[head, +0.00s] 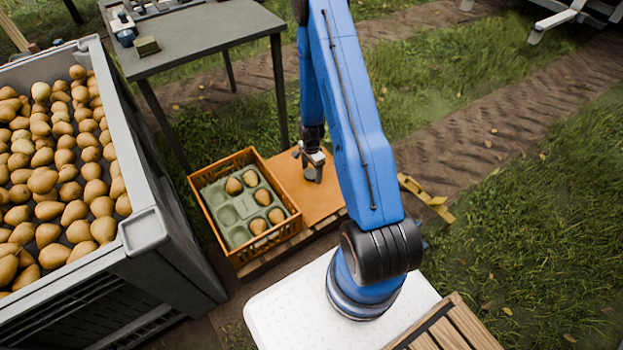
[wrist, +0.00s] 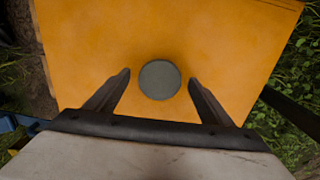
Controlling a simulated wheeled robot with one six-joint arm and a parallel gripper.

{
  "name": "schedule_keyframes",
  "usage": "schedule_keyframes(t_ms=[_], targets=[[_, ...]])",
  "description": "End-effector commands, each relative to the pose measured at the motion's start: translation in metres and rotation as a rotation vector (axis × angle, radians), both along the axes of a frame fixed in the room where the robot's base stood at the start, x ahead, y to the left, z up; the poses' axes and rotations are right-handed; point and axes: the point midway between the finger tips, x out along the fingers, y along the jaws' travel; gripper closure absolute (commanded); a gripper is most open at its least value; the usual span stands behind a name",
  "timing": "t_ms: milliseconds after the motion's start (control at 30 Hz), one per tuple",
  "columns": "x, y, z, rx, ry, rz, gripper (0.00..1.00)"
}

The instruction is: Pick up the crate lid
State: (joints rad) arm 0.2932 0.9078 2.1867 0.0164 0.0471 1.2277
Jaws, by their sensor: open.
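The crate lid is a flat orange panel (head: 319,203) to the right of the orange crate in the head view. In the wrist view the lid (wrist: 95,40) fills most of the picture, with a round grey knob (wrist: 160,80) on it. My gripper (wrist: 160,82) is open above the lid, with one finger on each side of the knob and gaps to both. In the head view my gripper (head: 313,178) is low over the lid and hides the knob. I cannot tell how far the fingertips are above the lid.
An orange crate (head: 277,236) with a green tray and several pears stands left of the lid. A large grey bin (head: 150,228) full of pears is at the left. A grey table (head: 200,35) stands behind. A yellow tool-like object (head: 426,197) lies to the right.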

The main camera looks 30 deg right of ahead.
Motion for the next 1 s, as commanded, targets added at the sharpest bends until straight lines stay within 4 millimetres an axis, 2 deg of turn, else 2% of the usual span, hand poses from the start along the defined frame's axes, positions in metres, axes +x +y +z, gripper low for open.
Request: schedule_keyframes(t_ms=[33,300,333,667,833,1000], targets=[[0.0,0.0,0.0,0.0,0.0,0.0,0.25],[0.0,0.0,0.0,0.0,0.0,0.001,0.9],[0.0,0.0,0.0,0.0,0.0,0.001,0.94],[0.001,0.0,0.005,-0.001,-0.002,0.001,0.94],[0.001,0.0,0.024,-0.001,-0.003,0.001,0.94],[0.002,0.0,0.056,-0.002,-0.004,0.001,0.94]])
